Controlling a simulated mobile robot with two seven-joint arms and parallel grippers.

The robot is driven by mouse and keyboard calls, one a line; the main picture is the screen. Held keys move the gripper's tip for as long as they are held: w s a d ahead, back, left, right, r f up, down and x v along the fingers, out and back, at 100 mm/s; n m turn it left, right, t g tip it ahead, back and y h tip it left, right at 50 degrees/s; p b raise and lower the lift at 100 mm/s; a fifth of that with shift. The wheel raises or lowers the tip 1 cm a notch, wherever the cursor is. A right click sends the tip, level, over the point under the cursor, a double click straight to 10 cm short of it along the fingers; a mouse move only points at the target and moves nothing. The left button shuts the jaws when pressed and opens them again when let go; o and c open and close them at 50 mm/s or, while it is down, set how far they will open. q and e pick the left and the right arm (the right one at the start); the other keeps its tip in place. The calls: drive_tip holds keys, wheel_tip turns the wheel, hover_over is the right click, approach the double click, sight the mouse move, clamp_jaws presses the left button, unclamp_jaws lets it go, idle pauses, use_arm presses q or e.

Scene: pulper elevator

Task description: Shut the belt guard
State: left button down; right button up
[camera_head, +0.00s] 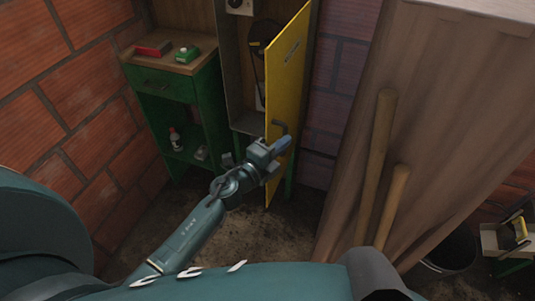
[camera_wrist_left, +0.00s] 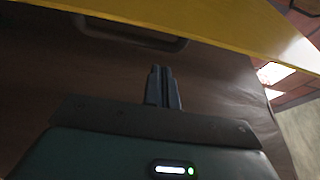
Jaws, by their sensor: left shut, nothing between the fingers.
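The yellow belt guard (camera_head: 286,75) stands swung open like a door at the right side of a tall housing (camera_head: 237,85). A dark belt and wheel (camera_head: 262,40) show inside the housing. In the left wrist view, the guard (camera_wrist_left: 225,24) crosses the top, the handle (camera_wrist_left: 135,33) shows beyond the shut fingers (camera_wrist_left: 163,85). My right gripper is not in view.
A green cabinet (camera_head: 160,85) at left holds a red box (camera_head: 153,48), a green box (camera_head: 187,54) and a bottle (camera_head: 175,139). A dark bucket (camera_head: 455,253) stands lower right.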

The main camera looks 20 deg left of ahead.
use_arm(q)
drive_tip(key=a, duration=0.4)
drive_tip(key=shift+a, duration=0.1)
